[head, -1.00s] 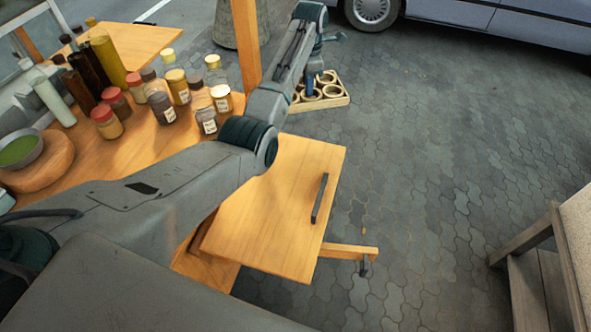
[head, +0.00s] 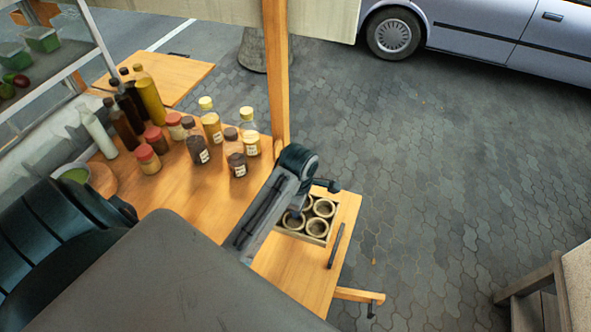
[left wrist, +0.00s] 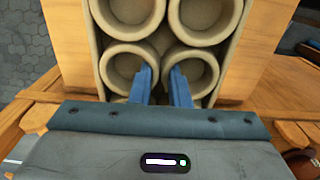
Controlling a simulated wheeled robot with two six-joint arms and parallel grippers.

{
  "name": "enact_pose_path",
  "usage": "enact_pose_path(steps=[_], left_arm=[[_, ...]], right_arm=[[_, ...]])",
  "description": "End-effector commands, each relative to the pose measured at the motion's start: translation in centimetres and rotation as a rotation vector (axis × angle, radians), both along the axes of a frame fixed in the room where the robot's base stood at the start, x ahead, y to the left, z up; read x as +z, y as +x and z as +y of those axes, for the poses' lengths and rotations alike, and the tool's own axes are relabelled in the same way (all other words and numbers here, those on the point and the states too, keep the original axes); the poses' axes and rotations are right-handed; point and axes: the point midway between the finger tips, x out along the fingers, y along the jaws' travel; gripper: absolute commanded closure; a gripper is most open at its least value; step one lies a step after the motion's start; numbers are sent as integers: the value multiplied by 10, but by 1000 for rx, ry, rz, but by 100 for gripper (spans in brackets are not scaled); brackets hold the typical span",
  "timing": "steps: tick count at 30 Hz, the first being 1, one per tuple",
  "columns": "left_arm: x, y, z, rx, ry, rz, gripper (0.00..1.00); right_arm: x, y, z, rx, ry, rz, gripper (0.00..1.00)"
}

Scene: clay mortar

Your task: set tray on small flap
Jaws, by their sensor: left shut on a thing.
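The tray (head: 283,230) is a shallow pale box with several round ring-like cups in it. In the head view it is over the far part of the small flap (head: 290,276), a wooden board with a dark handle at its right edge. I cannot tell whether it touches the flap. My left gripper (head: 297,215) is shut on the tray from above, its arm hiding part of it. In the left wrist view the blue fingers of my left gripper (left wrist: 162,80) reach down among the cups of the tray (left wrist: 159,30). My right gripper is not in view.
A wooden counter (head: 190,195) holds several bottles and jars (head: 150,160) left of the tray. A wooden post (head: 276,75) rises just behind it. A bracket arm (head: 355,295) sticks out under the flap. Open paving (head: 450,190) lies to the right.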

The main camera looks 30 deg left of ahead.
Motion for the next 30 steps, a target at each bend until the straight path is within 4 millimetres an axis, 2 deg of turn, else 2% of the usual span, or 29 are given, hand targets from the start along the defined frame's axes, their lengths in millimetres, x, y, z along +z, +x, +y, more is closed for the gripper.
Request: enact_pose_path(steps=[1,4,10,17,22,25,30], left_arm=[[4,-7,0,-7,1,0,100],[-2,-13,0,-16,0,2,100],[-37,-14,0,-15,0,4,100],[-62,-13,0,-16,0,3,100],[-87,-13,0,-16,0,3,100],[-95,-13,0,-16,0,1,100],[-96,-13,0,-16,0,-1,100]], right_arm=[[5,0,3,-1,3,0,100],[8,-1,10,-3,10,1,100],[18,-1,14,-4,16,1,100],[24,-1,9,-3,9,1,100],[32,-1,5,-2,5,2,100],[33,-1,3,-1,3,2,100],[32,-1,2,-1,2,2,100]])
